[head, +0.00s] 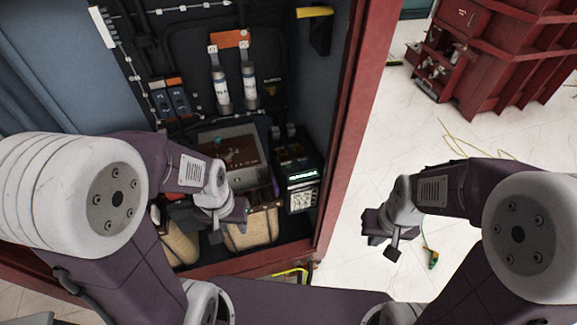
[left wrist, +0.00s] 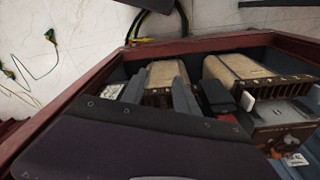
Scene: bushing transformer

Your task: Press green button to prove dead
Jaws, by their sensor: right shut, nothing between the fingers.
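No green button can be made out clearly. In the head view a dark device with a lit green display (head: 303,175) stands at the right inside the cabinet. Left of it is a grey-framed box with a brown panel (head: 232,150); small marks on it are too fine to read. My left gripper (head: 242,212) is inside the cabinet, in front of this box and above a tan block (head: 252,230). My right gripper (head: 382,238) is shut and empty, outside the cabinet over the floor.
The red cabinet edge (head: 345,140) stands between my two grippers. Two white cylinders (head: 235,88) hang under an orange piece on the back wall. A yellow handle (head: 314,12) is at the upper right. A green-and-yellow cable clip (head: 433,259) lies on the floor.

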